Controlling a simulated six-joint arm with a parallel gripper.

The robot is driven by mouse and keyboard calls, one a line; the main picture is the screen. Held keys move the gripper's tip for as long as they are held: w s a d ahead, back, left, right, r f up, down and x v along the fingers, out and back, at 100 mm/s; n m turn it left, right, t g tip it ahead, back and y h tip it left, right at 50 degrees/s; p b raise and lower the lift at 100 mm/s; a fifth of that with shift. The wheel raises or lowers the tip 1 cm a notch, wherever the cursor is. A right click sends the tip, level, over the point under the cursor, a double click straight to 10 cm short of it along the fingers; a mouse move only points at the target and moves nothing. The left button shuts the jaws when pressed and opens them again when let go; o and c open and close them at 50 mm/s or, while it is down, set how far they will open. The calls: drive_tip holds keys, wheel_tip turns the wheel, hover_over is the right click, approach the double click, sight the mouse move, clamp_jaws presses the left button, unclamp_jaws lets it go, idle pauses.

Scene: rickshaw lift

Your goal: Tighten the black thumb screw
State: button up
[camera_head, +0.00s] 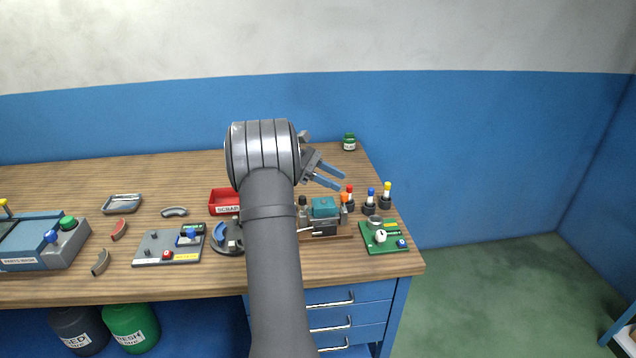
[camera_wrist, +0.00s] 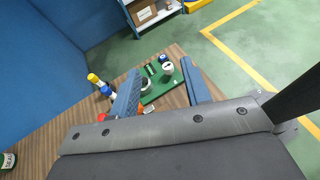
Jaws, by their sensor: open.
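A black knob (camera_head: 302,201), which looks like the black thumb screw, stands at the left end of a small fixture with a teal block (camera_head: 324,208); an orange knob (camera_head: 345,197) is at its right end. My arm passes close in front of the black knob and hides part of the fixture. My gripper (camera_head: 341,181) is open and empty, raised above the bench behind the fixture, its fingers pointing right. In the wrist view my gripper (camera_wrist: 160,66) frames part of the green board; the black knob cannot be made out there.
Red-, blue- and yellow-capped bottles (camera_head: 370,194) stand right of the fixture, by the green board (camera_head: 398,246). A red scrap tray (camera_head: 222,202), round stand (camera_head: 228,244) and grey board (camera_head: 160,252) lie left. A green jar (camera_head: 349,142) stands behind.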

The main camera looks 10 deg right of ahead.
drive_tip(key=shift+s+d+r, duration=0.55)
drive_tip(key=shift+d+r, duration=0.05)
drive_tip(key=shift+d, duration=0.2)
drive_tip(key=shift+o, duration=0.2)
drive_tip(key=shift+a, duration=0.1)
drive_tip(key=w+a+f+n+t, duration=0.2)
drive_tip(key=a, duration=0.6)
drive_tip(key=w+a+f+n+t+h, duration=0.1)
drive_tip(key=a+n+t, duration=0.15)
drive_tip(key=a, duration=0.65)
drive_tip(key=w+a+f+n+t, duration=0.2)
drive_tip(key=a, duration=0.6)
drive_tip(key=shift+m, duration=0.25)
drive_tip(key=x, duration=1.7)
drive_tip(key=shift+w+d+r, duration=0.1)
drive_tip(key=shift+w+r, duration=0.15)
drive_tip(key=shift+r, duration=0.05)
clamp_jaws()
